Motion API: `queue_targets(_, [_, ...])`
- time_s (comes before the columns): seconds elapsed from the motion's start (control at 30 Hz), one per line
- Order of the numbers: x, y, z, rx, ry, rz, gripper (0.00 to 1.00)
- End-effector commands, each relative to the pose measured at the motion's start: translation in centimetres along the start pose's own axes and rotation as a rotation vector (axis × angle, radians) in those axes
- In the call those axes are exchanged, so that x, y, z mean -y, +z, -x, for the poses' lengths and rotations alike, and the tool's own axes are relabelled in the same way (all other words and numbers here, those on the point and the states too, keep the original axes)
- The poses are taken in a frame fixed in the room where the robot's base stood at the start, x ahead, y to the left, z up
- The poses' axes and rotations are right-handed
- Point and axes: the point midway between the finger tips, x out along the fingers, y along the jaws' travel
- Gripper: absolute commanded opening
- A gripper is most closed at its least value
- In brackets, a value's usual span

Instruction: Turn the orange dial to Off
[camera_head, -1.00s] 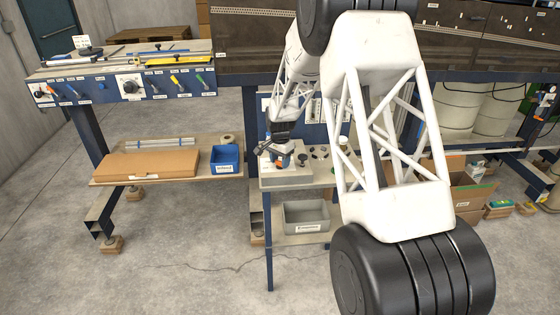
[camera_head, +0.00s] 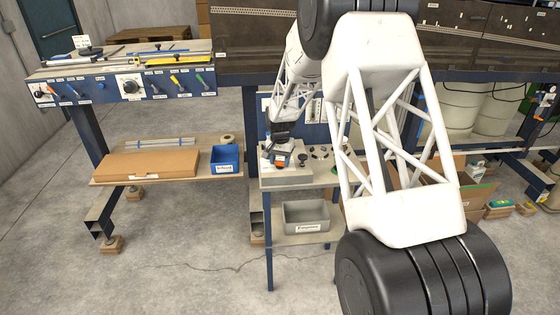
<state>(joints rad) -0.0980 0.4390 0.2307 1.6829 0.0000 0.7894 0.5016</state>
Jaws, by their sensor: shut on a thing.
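The orange dial (camera_head: 281,161) sits on the left part of the small grey control box, beside several dark knobs. It is small and partly covered by my gripper. My gripper (camera_head: 280,155) reaches down onto the dial from above, with its jaws shut on it. The fingertips are small here, and the dial's pointer and its Off marking cannot be read.
The control box (camera_head: 288,178) has dark knobs (camera_head: 319,152) close to the right of my gripper. A grey bin (camera_head: 306,216) stands on the shelf below. A blue bin (camera_head: 225,158) and a cardboard box (camera_head: 148,163) lie on the left shelf. My arm hides the area to the right.

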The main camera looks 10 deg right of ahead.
Motion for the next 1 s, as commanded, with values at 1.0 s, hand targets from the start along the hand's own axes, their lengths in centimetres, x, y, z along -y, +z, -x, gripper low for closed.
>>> queue_targets(1.0, [0.01,-0.04,0.11,-0.001,0.0,0.404,0.25])
